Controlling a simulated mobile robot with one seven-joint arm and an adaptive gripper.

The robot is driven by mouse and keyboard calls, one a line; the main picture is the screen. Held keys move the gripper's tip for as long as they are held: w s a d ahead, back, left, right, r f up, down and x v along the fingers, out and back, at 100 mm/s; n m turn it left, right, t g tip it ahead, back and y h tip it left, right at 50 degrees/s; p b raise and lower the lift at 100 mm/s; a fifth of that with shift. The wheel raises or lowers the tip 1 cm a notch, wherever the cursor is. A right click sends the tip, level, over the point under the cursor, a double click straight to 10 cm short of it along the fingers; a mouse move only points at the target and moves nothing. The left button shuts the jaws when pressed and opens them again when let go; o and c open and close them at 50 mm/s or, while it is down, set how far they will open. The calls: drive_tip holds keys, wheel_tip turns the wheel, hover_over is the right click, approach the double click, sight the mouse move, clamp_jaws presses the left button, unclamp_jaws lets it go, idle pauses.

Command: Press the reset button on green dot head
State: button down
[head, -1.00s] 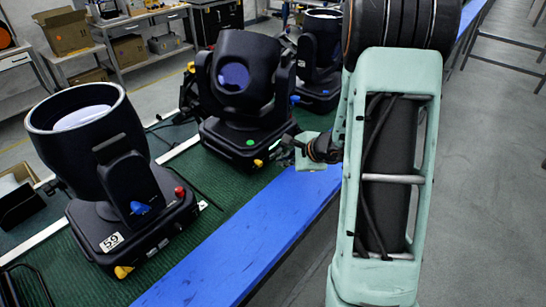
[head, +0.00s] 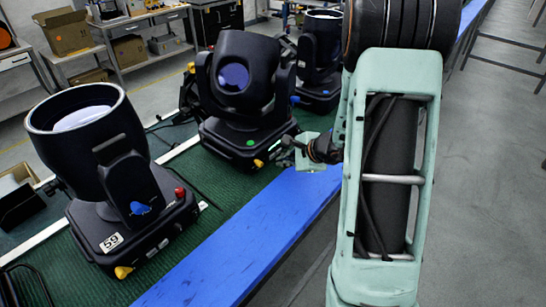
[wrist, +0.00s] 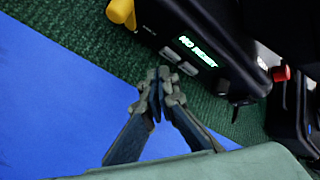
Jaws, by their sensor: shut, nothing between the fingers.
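The green dot head (head: 236,85) is a black moving-head light on the green mat, with a green dot (head: 250,143) on its base. In the wrist view its base front (wrist: 225,40) has a lit display (wrist: 198,52); the green text seems to end in "RESET". Two pale buttons, one upper (wrist: 169,54) and one lower (wrist: 187,68), sit just below the display. My gripper (wrist: 165,76) is shut and empty, its fingertips close in front of the buttons. I cannot tell whether they touch. In the head view my gripper (head: 285,143) is beside the base's right corner.
Another light (head: 100,150), labelled 59, stands at the front left; a third (head: 320,60) stands behind. A yellow latch (wrist: 122,12) and a red knob (wrist: 281,73) flank the display. The blue strip (head: 240,240) along the table's edge is clear.

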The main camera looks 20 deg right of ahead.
drive_tip(key=shift+w+a+b, duration=0.25)
drive_tip(key=shift+w+b, duration=0.1)
drive_tip(key=shift+b, duration=0.05)
drive_tip(key=shift+w+a, duration=0.2)
drive_tip(key=shift+w, duration=0.1)
idle(1.1)
drive_tip(key=shift+b, duration=0.3)
drive_tip(key=shift+s+d+b, duration=0.35)
drive_tip(key=shift+s+d, duration=0.1)
drive_tip(key=shift+s, duration=0.2)
